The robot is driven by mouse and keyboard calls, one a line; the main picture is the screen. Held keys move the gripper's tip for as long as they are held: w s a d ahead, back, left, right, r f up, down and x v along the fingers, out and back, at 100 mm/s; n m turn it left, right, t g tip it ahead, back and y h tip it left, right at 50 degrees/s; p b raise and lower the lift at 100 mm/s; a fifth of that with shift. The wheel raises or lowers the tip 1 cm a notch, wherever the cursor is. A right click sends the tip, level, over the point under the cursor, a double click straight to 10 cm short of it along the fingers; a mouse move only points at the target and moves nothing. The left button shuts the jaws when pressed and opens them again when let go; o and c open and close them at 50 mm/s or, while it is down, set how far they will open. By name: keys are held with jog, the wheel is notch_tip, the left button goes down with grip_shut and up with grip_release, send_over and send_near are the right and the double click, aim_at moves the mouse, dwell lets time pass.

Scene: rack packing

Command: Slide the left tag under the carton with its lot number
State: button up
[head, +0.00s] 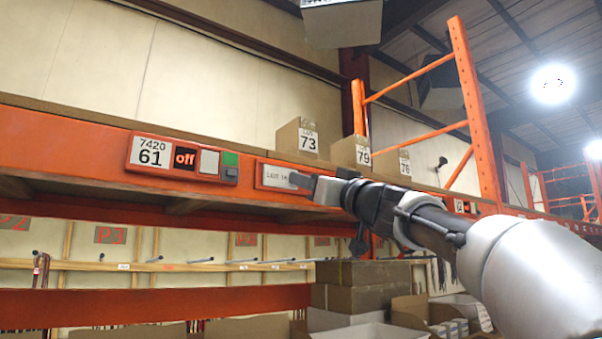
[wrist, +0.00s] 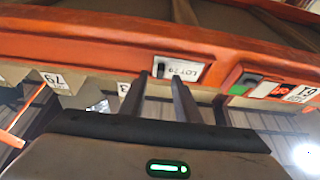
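A white tag (head: 275,176) marked "LOT" and a number starting with 7 sits on the orange beam, under and left of carton 73 (head: 298,140). The tag also shows upside down in the wrist view (wrist: 185,72); I cannot read its last digit surely. Carton 79 (head: 350,153) and carton 76 (head: 398,166) stand further right on the shelf. My gripper (head: 296,181) is at the tag's right end, hiding part of it. In the wrist view my gripper's fingers (wrist: 160,80) are apart with nothing visibly between them, tips near the tag's lower edge.
A display unit (head: 182,159) reading 7420, 61 and "off" is fixed on the orange beam (head: 70,145) left of the tag. An orange upright frame (head: 478,115) rises at the right. Boxes (head: 360,285) stand below. The beam's far right is partly behind my arm.

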aim_at(283, 176)
jog(key=shift+p+x, duration=0.7)
jog(key=shift+x, duration=0.5)
jog(key=shift+c, duration=0.5)
grip_shut()
